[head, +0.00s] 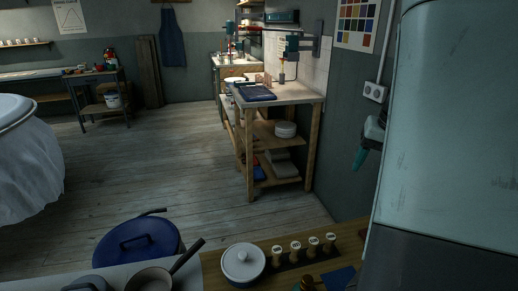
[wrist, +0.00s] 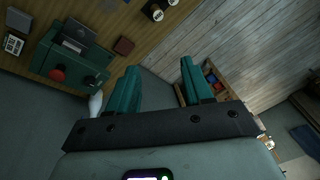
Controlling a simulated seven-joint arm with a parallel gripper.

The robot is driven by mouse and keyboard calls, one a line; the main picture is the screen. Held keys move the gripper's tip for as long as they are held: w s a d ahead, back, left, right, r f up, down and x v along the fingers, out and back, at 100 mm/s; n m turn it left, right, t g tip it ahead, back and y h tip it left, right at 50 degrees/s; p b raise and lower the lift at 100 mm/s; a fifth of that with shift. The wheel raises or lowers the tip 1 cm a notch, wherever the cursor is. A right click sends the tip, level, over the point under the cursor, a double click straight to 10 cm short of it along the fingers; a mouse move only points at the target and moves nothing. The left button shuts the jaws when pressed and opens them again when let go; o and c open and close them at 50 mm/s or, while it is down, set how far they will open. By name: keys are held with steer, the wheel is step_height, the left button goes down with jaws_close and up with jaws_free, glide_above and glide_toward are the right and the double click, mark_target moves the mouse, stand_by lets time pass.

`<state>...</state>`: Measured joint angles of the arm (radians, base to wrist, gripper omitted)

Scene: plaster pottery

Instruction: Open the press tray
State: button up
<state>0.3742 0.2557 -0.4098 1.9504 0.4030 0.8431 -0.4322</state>
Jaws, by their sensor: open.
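My gripper (wrist: 159,72) shows in the wrist view with its two teal fingers wide apart and nothing between them. In the head view one teal fingertip of my gripper (head: 361,158) shows at the right, in front of the wall; the rest is partly hidden. A green machine with a red round knob (wrist: 58,74) stands on a wooden counter at the upper left of the wrist view, apart from my fingers. A grey part (wrist: 80,37) is on it. I cannot tell whether this is the press tray, and no tray is clearly seen open or shut.
A wooden counter (head: 222,262) runs along the bottom of the head view, with a white lidded pot (head: 243,263) and several labelled round pieces (head: 296,250). A blue lidded pot (head: 136,246) stands left. A workbench (head: 300,92) carries a dark tray (head: 256,93). The middle floor is clear.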

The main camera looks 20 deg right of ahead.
steer(key=s+d+f+m+g, duration=0.1)
steer(key=s+d+f, duration=0.3)
steer(key=d+f, duration=0.55)
steer(key=s+d+f+m+g, duration=0.1)
steer(key=s+d+f+g, duration=0.15)
steer(key=d+f, duration=0.7)
steer(key=shift+t, duration=0.35)
steer(key=f, duration=1.1)
steer(key=shift+s+a+f, duration=0.25)
steer(key=shift+a+f, duration=0.05)
steer(key=shift+a, duration=0.1)
jaws_close()
